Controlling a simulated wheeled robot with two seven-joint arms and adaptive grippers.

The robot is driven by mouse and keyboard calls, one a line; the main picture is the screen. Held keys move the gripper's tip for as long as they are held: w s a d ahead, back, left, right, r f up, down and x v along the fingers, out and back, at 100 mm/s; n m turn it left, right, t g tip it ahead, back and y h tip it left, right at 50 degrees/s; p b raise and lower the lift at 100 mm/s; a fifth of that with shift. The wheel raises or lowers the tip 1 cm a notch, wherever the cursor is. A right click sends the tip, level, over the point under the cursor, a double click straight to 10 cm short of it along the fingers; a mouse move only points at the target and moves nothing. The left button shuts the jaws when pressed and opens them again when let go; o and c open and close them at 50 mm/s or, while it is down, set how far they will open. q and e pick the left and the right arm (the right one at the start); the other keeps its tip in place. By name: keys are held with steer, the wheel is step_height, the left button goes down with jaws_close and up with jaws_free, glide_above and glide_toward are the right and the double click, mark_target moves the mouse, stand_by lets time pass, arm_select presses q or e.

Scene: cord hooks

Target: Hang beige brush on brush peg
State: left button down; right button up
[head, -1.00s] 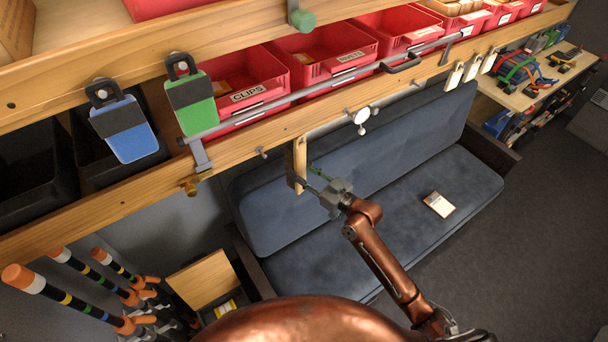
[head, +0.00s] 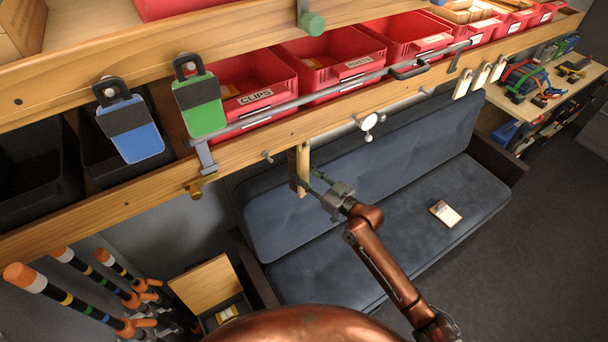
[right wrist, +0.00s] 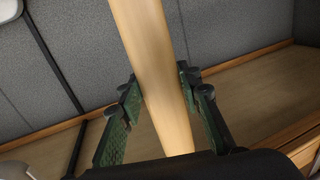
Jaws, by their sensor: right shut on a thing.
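The beige brush (head: 302,160) is upright, with its upper part close to the lower wooden rail (head: 240,158). I cannot tell from this view whether it touches the rail. My right gripper (head: 317,184) is shut on it from the right. In the right wrist view the pale wooden handle (right wrist: 152,65) runs between the two green-padded fingers (right wrist: 163,103). A small metal peg (head: 267,156) sticks out of the rail just left of the brush. Another peg (head: 422,92) is farther right. I cannot tell which one is the brush peg. My left gripper is out of view.
A brass hook (head: 195,188) and a white round piece with knobs (head: 369,122) are on the rail. A blue (head: 135,140) and a green (head: 203,106) tag hang at left. Red bins (head: 330,60) stand above. A blue-grey bench (head: 400,215) lies behind my right arm.

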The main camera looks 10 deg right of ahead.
steer(key=o, duration=1.3)
steer(key=shift+o, duration=0.2)
